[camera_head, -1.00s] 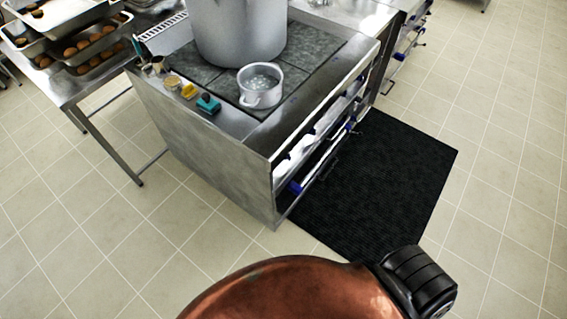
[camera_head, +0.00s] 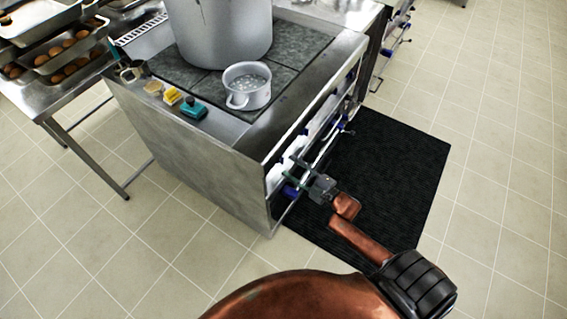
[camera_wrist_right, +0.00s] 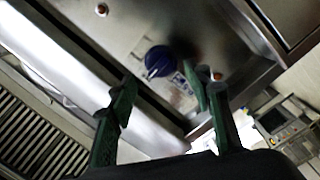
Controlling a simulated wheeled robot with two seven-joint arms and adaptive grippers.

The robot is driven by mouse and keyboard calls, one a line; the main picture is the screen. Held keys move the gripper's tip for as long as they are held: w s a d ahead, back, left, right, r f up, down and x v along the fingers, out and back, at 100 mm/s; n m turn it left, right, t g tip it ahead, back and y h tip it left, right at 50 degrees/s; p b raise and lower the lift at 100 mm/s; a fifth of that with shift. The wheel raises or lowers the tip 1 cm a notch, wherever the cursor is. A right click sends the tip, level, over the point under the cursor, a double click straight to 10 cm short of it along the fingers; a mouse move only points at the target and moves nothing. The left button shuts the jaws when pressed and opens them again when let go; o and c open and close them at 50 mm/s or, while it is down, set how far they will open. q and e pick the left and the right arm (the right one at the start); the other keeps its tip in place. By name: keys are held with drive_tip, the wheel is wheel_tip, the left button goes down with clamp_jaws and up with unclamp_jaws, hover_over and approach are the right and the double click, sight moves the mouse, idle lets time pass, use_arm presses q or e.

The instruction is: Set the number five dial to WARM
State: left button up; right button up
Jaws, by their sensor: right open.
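A blue dial (camera_wrist_right: 160,61) sits on a steel panel in the right wrist view. A small label lies beside it, too small to read, so I cannot tell its number or setting. In the head view a blue dial (camera_head: 290,191) shows low at the near end of the stove's front, beside my right gripper (camera_head: 300,174). In the right wrist view my right gripper (camera_wrist_right: 161,86) is open and empty. Its two dark green fingers point toward the dial from either side, and I see no clear contact. My left gripper is not in view.
The stove top (camera_head: 245,130) holds a large stockpot (camera_head: 220,35), a small white pot (camera_head: 246,86), a yellow sponge (camera_head: 172,96) and a teal item (camera_head: 194,109). A black mat (camera_head: 390,170) covers the floor in front. Trays of brown food (camera_head: 65,50) stand at left.

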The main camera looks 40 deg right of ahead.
sight(283, 162)
drive_tip(key=x, duration=0.2)
drive_tip(key=shift+w+f, duration=0.1)
drive_tip(key=shift+w, duration=0.25)
drive_tip(key=shift+w+a, duration=0.2)
drive_tip(key=shift+w, duration=0.4)
drive_tip(key=shift+c, duration=0.4)
drive_tip(key=c, duration=1.1)
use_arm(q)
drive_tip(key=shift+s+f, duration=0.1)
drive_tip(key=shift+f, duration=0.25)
use_arm(e)
drive_tip(key=shift+o, duration=0.2)
